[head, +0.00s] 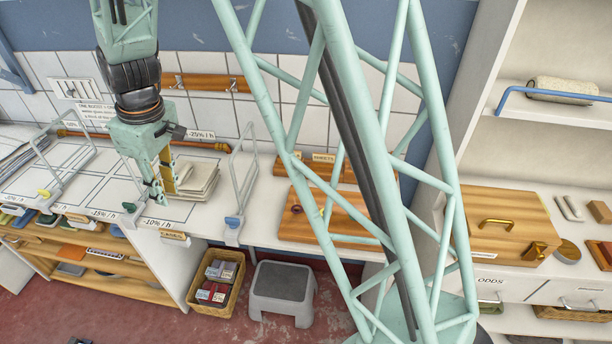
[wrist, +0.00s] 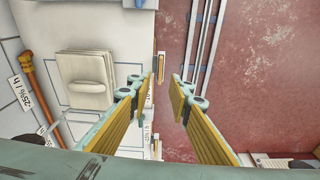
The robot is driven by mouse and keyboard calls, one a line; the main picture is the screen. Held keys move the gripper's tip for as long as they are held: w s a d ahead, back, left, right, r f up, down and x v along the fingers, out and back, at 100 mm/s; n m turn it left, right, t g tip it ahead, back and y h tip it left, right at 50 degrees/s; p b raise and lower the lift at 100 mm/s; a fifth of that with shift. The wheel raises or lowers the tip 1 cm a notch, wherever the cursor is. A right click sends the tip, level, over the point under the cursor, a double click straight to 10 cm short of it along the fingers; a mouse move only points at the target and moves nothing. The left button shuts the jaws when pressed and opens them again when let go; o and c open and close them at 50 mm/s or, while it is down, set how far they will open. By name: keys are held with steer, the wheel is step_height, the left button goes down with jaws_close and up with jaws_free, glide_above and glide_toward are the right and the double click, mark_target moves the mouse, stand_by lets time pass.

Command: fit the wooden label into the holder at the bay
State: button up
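My gripper (head: 160,195) hangs above the front part of the white bench, beside a stack of folded cloths (head: 197,178). In the wrist view my gripper (wrist: 165,90) is open, its yellow-padded fingers apart with nothing between them. A small wooden label (head: 173,236) with dark lettering, too small to read surely, sits at the bench's front edge below the "-10% / h" marking. In the wrist view a small wooden piece (wrist: 160,67), likely this label, shows at the edge just beyond the fingertips. I cannot make out an empty holder.
Wire frames (head: 236,180) stand on the bench, one right of my gripper. A basket (head: 216,278) of packets and a grey step stool (head: 283,290) are on the red floor below. A "SHEETS" label (head: 323,157) is farther right. Shelves and a wooden box (head: 497,225) stand at the right.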

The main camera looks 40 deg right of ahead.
steer(key=s+d+r+m+t, duration=0.1)
steer(key=s+d+r+m, duration=0.1)
steer(key=s+d+r, duration=0.5)
steer(key=s+d+r+m, duration=0.2)
steer(key=s+r, duration=0.7)
steer(key=r, duration=0.3)
steer(key=s+d+r+m, duration=0.2)
steer(key=s+d, duration=0.1)
steer(key=s, duration=0.8)
steer(key=s+d+r+m+t+h, duration=0.1)
steer(key=s+d+r+m, duration=0.1)
steer(key=s, duration=0.9)
steer(key=shift+s+d+r+t, duration=0.35)
steer(key=shift+d+r, duration=0.4)
steer(key=shift+d, duration=0.45)
step_height(320, 180, down, 5)
steer(key=b, duration=0.4)
steer(key=shift+r+b, duration=0.2)
steer(key=shift+b, duration=0.2)
steer(key=shift+d, duration=0.1)
